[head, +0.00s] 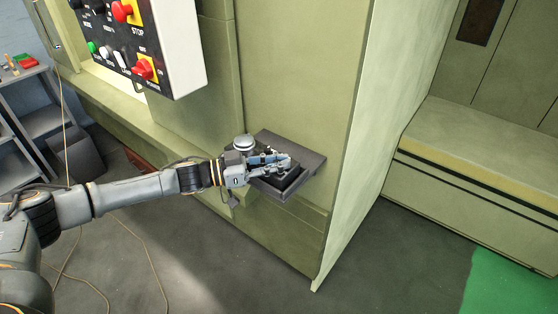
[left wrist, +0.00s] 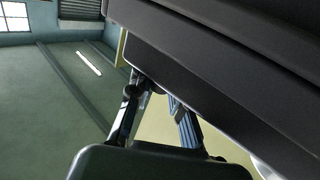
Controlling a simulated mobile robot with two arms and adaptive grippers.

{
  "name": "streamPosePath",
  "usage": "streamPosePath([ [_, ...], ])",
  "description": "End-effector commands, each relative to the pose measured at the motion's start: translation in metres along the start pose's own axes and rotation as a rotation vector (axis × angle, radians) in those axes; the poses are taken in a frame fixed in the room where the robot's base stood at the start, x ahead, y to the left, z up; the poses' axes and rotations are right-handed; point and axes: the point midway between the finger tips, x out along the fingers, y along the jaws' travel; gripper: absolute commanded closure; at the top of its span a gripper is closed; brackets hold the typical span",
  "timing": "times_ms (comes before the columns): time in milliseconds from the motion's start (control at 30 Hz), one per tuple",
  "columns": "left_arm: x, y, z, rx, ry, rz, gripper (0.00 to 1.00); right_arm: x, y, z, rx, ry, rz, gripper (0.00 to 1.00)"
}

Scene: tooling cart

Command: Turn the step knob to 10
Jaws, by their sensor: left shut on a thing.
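A dark box-shaped unit (head: 290,187) sits on a dark shelf (head: 307,158) fixed to the green machine's side. My left gripper (head: 284,161) reaches over this unit from the left, its fingers closed on a small part there. The step knob is hidden by the fingers, so its number cannot be read. In the left wrist view the left gripper's two fingers (left wrist: 158,98) run up to the edge of a dark body (left wrist: 225,75), and their tips are partly hidden. My right gripper is in neither view.
A control panel (head: 117,45) with red, green and white controls hangs above my left arm. The machine wall (head: 300,65) stands close behind the shelf. Grey racks (head: 38,105) stand at the far left. The floor in front (head: 190,270) is mostly open, with thin cables at the left.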

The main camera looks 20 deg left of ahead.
Motion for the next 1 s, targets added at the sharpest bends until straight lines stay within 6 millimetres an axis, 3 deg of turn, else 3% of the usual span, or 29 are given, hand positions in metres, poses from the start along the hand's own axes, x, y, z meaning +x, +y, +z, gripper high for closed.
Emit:
streamPosePath([
  [633, -0.0008, -0.0019, 0.0004, 0.000, -0.004, 0.050, 1.00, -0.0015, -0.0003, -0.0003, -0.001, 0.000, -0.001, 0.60],
  [667, -0.0008, -0.0019, 0.0004, 0.000, -0.004, 0.050, 0.83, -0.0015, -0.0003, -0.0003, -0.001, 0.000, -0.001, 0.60],
  [767, -0.0007, -0.0017, 0.0004, 0.001, -0.003, 0.050, 0.62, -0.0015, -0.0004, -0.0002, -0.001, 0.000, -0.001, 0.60],
  [1000, -0.0001, -0.0008, 0.0004, 0.000, -0.003, 0.052, 0.59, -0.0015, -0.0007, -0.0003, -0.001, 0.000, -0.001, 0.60],
])
